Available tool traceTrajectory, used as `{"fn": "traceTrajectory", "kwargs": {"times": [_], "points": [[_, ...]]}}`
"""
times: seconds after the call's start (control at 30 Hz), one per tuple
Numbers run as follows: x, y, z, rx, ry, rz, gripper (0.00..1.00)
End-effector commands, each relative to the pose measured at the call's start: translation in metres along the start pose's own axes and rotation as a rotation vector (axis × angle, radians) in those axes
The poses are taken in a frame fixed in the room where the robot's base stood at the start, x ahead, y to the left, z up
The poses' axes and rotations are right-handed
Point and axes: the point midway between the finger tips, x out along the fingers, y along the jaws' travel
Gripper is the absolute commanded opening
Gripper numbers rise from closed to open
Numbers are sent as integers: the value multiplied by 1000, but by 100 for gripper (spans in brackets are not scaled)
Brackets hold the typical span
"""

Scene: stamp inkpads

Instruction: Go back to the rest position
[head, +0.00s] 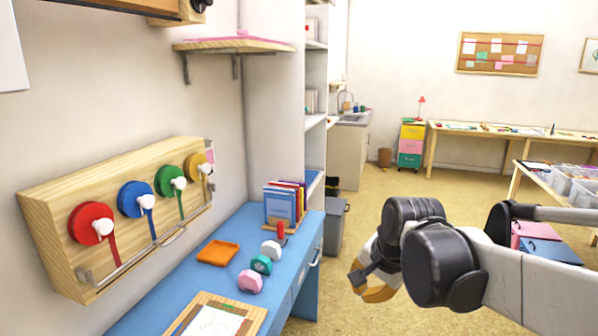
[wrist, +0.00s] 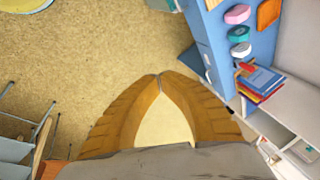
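My gripper (head: 369,284) hangs over the floor in the head view, to the right of the blue desk (head: 180,290). In the wrist view the two tan fingertips of my gripper (wrist: 160,76) meet, with nothing seen between them. On the desk stand a pink piece (head: 250,281), a teal piece (head: 262,265) and a white piece (head: 271,249), in a row. A red piece (head: 281,231) stands behind them. An orange tray (head: 217,252) lies to their left. My gripper is apart from all of these.
A wooden rack (head: 60,235) with several coloured tape rolls hangs above the desk. Books (head: 284,203) stand at the desk's far end, near white shelving (head: 316,90). A framed sheet (head: 215,320) lies in front. Open floor (head: 390,215) lies beyond my gripper.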

Motion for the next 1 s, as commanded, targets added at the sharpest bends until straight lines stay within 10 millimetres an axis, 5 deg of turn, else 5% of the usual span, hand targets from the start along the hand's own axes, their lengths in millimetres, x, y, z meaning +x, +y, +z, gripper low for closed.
{"fn": "traceTrajectory", "kwargs": {"times": [0.2,0.4,0.6,1.0], "points": [[-44,74,40,-367,110,-12,0],[-53,124,71,-643,192,6,0],[-52,144,82,-762,227,22,0],[-52,145,83,-766,228,23,0]]}}
